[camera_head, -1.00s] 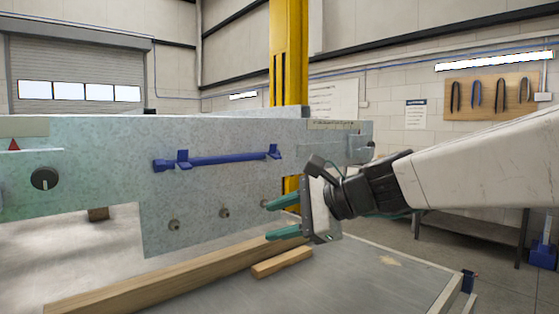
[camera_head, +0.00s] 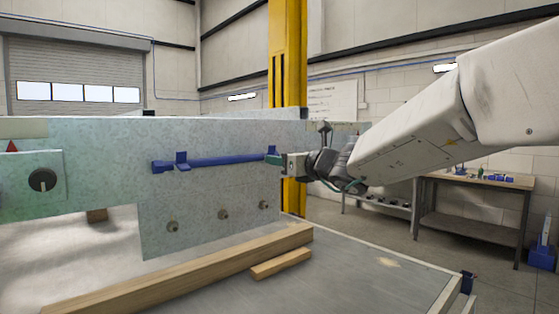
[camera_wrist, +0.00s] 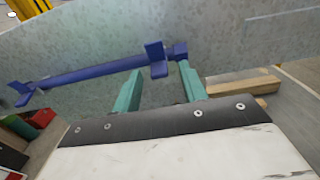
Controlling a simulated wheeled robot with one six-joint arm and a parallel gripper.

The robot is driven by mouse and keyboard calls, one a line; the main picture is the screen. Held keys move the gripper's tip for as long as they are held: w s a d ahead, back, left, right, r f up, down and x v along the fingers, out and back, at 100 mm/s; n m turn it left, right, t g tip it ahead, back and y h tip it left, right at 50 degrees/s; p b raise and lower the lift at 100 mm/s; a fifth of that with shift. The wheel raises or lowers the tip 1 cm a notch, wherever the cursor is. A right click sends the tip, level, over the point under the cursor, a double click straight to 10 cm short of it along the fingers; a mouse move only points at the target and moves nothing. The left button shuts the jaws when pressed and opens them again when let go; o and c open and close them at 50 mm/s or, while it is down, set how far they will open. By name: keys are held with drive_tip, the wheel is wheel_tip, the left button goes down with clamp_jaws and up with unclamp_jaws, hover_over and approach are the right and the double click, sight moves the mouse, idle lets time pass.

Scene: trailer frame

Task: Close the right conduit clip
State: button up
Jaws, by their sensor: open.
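The blue conduit (camera_head: 225,160) runs across the grey metal panel, with a blue clip near each end. The right conduit clip (camera_head: 271,150) has its flap standing out from the conduit. My gripper (camera_head: 274,160) is at this clip, coming from the right, and its fingers partly cover the conduit's right end. In the wrist view, my gripper (camera_wrist: 161,66) is open, with its two teal fingers apart. The raised clip flap (camera_wrist: 155,57) lies ahead of the gap between them. I cannot tell whether a finger touches it. The left clip (camera_head: 182,160) also has a raised flap.
A black knob (camera_head: 42,180) sits on the panel's left part. Wooden beams (camera_head: 190,272) lie on the deck below. A yellow column (camera_head: 289,60) stands behind the panel, and a workbench (camera_head: 470,182) at the right.

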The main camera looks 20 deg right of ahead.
drive_tip(key=shift+w+a, duration=0.2)
drive_tip(key=shift+w, duration=0.3)
drive_tip(key=shift+c, duration=0.3)
clamp_jaws()
